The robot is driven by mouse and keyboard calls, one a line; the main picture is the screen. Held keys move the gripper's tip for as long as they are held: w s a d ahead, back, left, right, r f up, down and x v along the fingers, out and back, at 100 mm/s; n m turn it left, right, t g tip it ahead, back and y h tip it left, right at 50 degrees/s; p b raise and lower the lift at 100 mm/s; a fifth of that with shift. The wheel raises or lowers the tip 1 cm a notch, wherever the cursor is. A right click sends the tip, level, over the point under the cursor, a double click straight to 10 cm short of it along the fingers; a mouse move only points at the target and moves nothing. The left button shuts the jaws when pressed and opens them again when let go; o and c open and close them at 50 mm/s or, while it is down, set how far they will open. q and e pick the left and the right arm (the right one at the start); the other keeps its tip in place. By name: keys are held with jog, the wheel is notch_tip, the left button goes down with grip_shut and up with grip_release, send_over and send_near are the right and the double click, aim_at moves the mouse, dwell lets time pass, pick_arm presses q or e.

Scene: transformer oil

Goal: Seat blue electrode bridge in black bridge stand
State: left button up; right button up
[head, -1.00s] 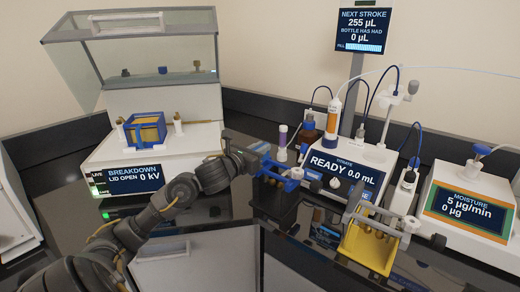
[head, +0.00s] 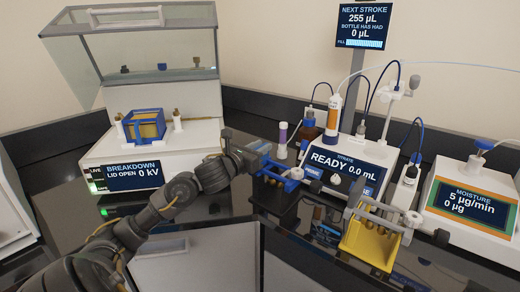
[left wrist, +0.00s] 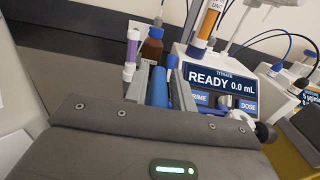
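The blue electrode bridge (head: 291,173) is held roughly level between the fingers of my left gripper (head: 268,167), in the middle of the head view. In the left wrist view, the bridge shows as a blue bar (left wrist: 159,87) between the two grey fingers. A low black block (head: 277,206), which looks like the bridge stand, is on the dark bench just below the bridge. The bridge appears above it, but I cannot tell whether they touch. The underside of the bridge is hidden. My right gripper is not in view.
A yellow rack (head: 368,245) is to the right. The breakdown tester (head: 135,177), lid open, is at the left.

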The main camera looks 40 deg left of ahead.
pick_arm(q)
jog(key=o, duration=0.3)
jog(key=shift+f, duration=0.2)
jog(key=shift+s, duration=0.4)
jog(key=s+b, duration=0.2)
jog(key=s, duration=0.8)
jog(key=shift+d+r, duration=0.15)
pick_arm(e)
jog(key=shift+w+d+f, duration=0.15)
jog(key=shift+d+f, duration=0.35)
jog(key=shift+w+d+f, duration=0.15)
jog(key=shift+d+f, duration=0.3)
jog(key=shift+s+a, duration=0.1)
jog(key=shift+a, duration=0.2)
